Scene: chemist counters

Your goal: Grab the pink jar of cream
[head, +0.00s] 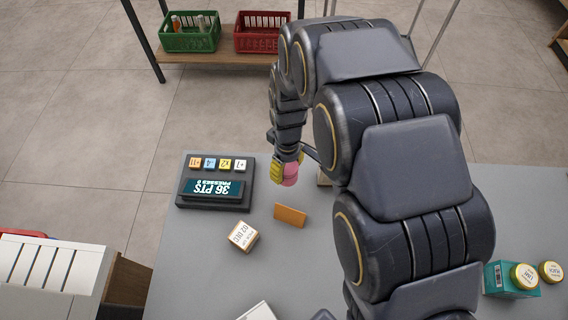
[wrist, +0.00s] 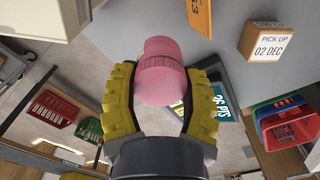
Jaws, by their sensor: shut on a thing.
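The pink jar of cream (wrist: 163,70) shows in the wrist view between the two yellow fingers of my gripper (wrist: 155,100). My gripper is shut on it, with one finger on each side. I cannot tell how far the jar is above the counter.
A score display (head: 214,182) with small buttons stands left of my gripper. An orange card (head: 290,216) and a "02 DEC" block (head: 243,236) stand nearer. A teal box (head: 505,280) and gold-lidded jars (head: 550,271) stand at right. Green (head: 190,32) and red (head: 262,32) baskets are on a shelf beyond.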

